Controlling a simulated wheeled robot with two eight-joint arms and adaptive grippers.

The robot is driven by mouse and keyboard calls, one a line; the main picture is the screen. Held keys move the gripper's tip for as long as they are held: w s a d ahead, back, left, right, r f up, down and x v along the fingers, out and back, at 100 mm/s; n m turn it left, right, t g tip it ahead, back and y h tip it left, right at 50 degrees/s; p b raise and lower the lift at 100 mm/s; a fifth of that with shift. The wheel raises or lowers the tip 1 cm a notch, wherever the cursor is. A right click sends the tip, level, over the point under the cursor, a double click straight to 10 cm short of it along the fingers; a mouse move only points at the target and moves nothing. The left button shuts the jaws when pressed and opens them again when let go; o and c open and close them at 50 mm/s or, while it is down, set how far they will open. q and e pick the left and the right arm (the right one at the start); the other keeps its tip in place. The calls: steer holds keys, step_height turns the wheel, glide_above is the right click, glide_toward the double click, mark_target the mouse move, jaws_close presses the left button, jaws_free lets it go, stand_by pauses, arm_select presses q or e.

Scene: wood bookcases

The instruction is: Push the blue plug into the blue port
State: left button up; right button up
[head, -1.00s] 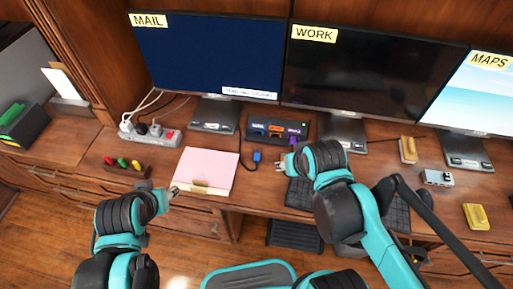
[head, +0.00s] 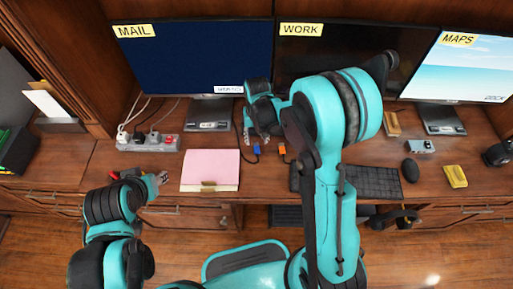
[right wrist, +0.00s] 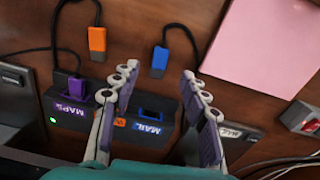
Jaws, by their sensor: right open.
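The blue plug (head: 256,149) lies on the desk with its cable trailing; it also shows in the right wrist view (right wrist: 160,60). My right gripper (right wrist: 160,73) is open and empty, its two fingers spread, with the plug just beyond the fingertips between them. In the head view the right gripper (head: 262,137) hangs just behind the plug. The blue port (right wrist: 152,113), beside the MAIL label, is on the dark hub (right wrist: 66,117) and shows between the fingers. My arm hides the hub in the head view. My left gripper (head: 160,179) is near the desk's front edge, fingers too small to judge.
An orange plug (right wrist: 97,38) lies beside the blue one. A purple plug (right wrist: 75,86) sits at the hub's MAPS end. A pink pad (head: 210,168), a power strip (head: 149,142), monitors and a keyboard (head: 372,182) surround the area. Bare desk lies between the pad and plugs.

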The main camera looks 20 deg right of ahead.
mark_target(257, 147)
steer(key=f+b, duration=0.1)
steer(key=f, duration=0.3)
steer(key=w+f+b, duration=0.1)
steer(key=f, duration=0.1)
steer(key=shift+d+f+b, duration=0.1)
steer(key=shift+f+b, duration=0.15)
steer(key=shift+b, duration=0.1)
steer(key=shift+r, duration=0.1)
steer(key=shift+c, duration=0.9)
jaws_close()
